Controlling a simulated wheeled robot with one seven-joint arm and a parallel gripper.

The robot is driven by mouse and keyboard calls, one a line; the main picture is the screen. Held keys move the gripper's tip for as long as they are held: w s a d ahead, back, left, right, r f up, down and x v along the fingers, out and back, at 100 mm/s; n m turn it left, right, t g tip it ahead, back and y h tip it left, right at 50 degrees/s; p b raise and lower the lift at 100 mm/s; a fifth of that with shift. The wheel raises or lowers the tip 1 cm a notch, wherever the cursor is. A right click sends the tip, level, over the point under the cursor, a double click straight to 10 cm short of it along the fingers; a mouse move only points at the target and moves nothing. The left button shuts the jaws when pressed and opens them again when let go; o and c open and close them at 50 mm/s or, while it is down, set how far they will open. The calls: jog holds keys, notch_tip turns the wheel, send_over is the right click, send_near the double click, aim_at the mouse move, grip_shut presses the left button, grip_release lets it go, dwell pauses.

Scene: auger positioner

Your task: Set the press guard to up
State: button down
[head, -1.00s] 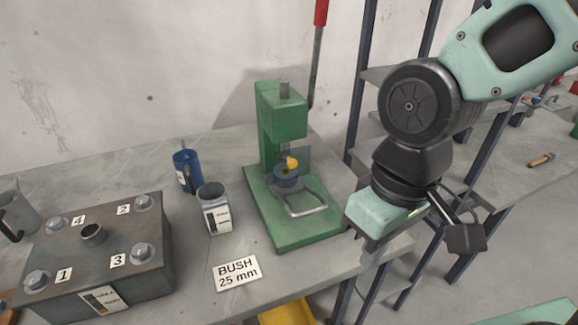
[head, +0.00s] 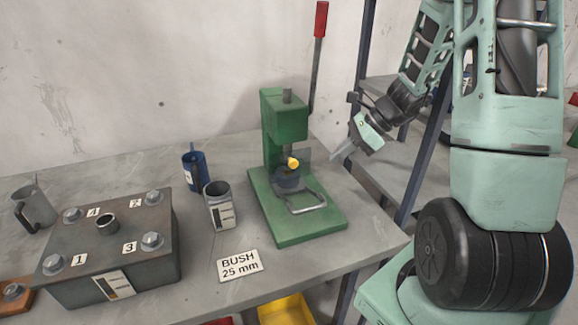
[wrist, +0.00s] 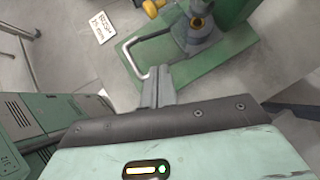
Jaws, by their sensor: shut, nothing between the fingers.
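The green press (head: 285,120) stands on the bench. At its front, a U-shaped grey metal bar (head: 308,208), which looks like the guard's handle, lies low over the green base. A small dark translucent panel shows behind the yellow knob (head: 293,163). My gripper (head: 338,156) is to the right of the press, shut and empty, apart from it in the head view. In the wrist view, the shut fingers (wrist: 158,88) appear close to the end of the bar (wrist: 138,68); I cannot tell whether they touch.
A red-handled lever (head: 321,20) rises behind the press. A blue mug (head: 192,172), a grey labelled cup (head: 220,212) and a bolted metal block (head: 110,250) stand to the left. A sign (head: 240,264) lies in front. Shelf posts (head: 362,70) stand close on the right.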

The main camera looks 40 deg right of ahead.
jog(key=p+x, duration=0.1)
jog(key=x, duration=0.9)
jog(key=shift+w+a+r+p, duration=0.25)
jog(key=shift+r+p, duration=0.2)
jog(key=shift+r, duration=0.15)
jog(key=shift+w+a+r+p, duration=0.15)
jog(key=shift+a+r+p, duration=0.1)
jog(key=shift+r+p, duration=0.25)
jog(key=shift+w+a+r+p, duration=0.25)
jog(key=shift+r+p, duration=0.1)
jog(key=shift+r, duration=0.35)
notch_tip(320, 180, up, 9)
jog(key=p, duration=0.6)
jog(key=shift+r, duration=0.2)
